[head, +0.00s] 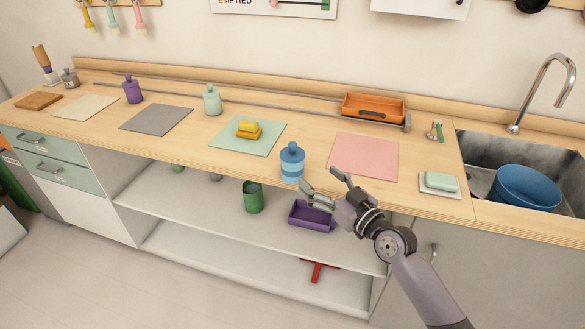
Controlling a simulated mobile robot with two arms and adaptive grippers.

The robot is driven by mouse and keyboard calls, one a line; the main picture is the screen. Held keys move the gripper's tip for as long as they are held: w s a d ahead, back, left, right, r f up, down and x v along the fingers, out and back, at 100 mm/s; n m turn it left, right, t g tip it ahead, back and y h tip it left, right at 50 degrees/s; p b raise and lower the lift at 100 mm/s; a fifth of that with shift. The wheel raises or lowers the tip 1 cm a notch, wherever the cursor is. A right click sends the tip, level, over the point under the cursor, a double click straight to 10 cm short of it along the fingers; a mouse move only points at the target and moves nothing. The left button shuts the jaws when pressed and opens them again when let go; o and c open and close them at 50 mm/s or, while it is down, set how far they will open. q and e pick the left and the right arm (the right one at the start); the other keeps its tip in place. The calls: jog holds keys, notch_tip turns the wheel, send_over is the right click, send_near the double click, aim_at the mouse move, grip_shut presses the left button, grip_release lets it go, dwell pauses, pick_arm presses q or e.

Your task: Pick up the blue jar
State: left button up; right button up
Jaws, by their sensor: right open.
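The blue jar (292,163) stands upright near the front edge of the wooden counter, between a green mat and a pink mat. It has a rounded lid with a knob and a lighter band around its body. My right gripper (320,180) is open and empty, just to the right of the jar and near the counter's front edge. Its fingers point up and left, and one fingertip appears close to the jar's lower right side. I cannot tell whether they touch. My left gripper is not in view.
The green mat (262,143) holds yellow blocks. The pink mat (363,157) is bare. A mint jar (212,100) and a purple jar (132,90) stand farther left. A purple tray (311,217) and a green cup (253,197) sit on the shelf below. A sink (478,168) is at right.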

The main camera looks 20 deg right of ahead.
aim_at(299, 163)
jog(key=p+x, duration=0.1)
jog(key=x, duration=1)
jog(key=shift+w+a+f, duration=0.15)
jog(key=shift+w+a, duration=0.05)
jog(key=shift+w, duration=0.05)
jog(key=shift+c, duration=0.5)
grip_shut()
